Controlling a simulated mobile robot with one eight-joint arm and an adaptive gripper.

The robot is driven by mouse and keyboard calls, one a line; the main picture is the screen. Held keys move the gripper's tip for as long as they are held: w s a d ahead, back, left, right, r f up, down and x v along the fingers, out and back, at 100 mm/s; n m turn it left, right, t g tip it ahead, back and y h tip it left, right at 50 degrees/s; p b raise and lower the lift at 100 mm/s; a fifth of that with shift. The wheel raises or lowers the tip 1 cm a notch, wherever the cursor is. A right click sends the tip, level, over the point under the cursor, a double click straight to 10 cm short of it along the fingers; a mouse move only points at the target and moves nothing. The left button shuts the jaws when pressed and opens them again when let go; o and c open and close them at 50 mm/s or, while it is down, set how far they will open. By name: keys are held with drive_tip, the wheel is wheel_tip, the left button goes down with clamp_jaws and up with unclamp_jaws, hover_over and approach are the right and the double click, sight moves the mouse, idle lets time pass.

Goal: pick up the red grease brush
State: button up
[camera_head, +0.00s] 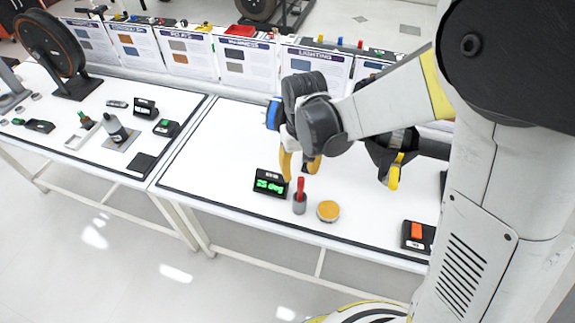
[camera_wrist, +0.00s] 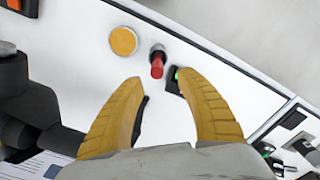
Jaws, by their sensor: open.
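The red grease brush (camera_head: 300,187) stands upright in a small grey holder (camera_head: 299,205) near the front of the white table. My gripper (camera_head: 298,174) is open, its yellow fingers pointing down just above and behind the brush. In the wrist view the red handle (camera_wrist: 157,69) lies just beyond the gap between the two open fingertips (camera_wrist: 160,77), with the holder (camera_wrist: 157,49) behind it. Nothing is between the fingers. The lower end of the brush is hidden inside the holder.
A round tin with a yellow-orange top (camera_head: 328,211) stands close right. A black box with an orange switch (camera_head: 417,235) is farther right. The table left of the display is clear.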

sight(300, 193)
drive_tip(key=f+b, duration=0.1)
drive_tip(key=f, duration=0.2)
drive_tip(key=f+b, duration=0.2)
drive_tip(key=f, duration=0.2)
drive_tip(key=f+b, duration=0.1)
drive_tip(key=f, duration=0.2)
drive_tip(key=shift+s+d+f+b, duration=0.15)
drive_tip(key=shift+d+f+b, duration=0.1)
drive_tip(key=shift+b, duration=0.05)
drive_tip(key=shift+r, duration=0.1)
clamp_jaws()
